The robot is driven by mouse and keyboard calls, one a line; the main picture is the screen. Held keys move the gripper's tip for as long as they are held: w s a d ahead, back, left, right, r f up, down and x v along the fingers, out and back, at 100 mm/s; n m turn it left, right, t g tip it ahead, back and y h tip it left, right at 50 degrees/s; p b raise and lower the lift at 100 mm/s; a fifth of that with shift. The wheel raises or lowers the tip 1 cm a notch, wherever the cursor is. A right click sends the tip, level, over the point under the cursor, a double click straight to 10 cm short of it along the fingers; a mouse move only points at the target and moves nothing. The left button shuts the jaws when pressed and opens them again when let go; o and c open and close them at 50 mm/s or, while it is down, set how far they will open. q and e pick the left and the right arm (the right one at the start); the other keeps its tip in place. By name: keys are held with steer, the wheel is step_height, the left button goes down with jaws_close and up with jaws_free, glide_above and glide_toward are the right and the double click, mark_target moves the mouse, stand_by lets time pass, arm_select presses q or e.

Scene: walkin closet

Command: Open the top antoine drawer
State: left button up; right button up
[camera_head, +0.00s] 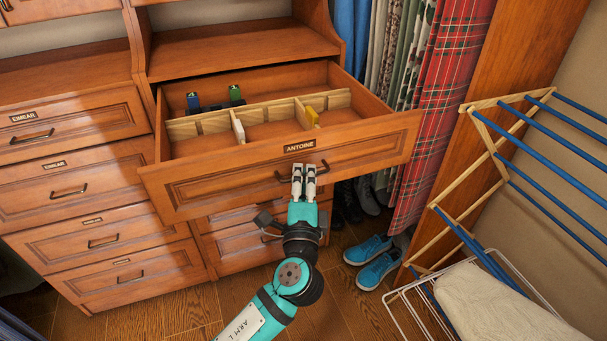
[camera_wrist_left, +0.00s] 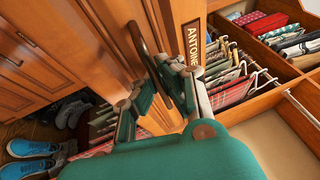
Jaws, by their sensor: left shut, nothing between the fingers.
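The top Antoine drawer (camera_head: 370,148) is pulled well out of the wooden cabinet, its inside exposed. Its label (camera_head: 299,145) reads ANTOINE and also shows in the left wrist view (camera_wrist_left: 192,40). A dark curved handle (camera_head: 282,177) is on the drawer front; it also shows in the left wrist view (camera_wrist_left: 138,40). My left gripper (camera_head: 304,169) is at the middle of the handle, its fingers shut with nothing between them. The fingertips overlap the handle in the picture; whether they touch it is unclear. My right gripper is out of view.
Inside the drawer are wooden dividers (camera_head: 270,111) and small blue, green and yellow items. Eimear drawers (camera_head: 80,185) are closed at left. Blue shoes (camera_head: 370,260) lie on the floor. A drying rack (camera_head: 480,125) stands at right, beside hanging clothes (camera_head: 450,70).

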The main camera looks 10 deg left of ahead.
arm_select(q)
steer(key=o, duration=0.6)
steer(key=shift+f, duration=0.1)
steer(key=v, duration=1.2)
steer(key=shift+f, duration=0.1)
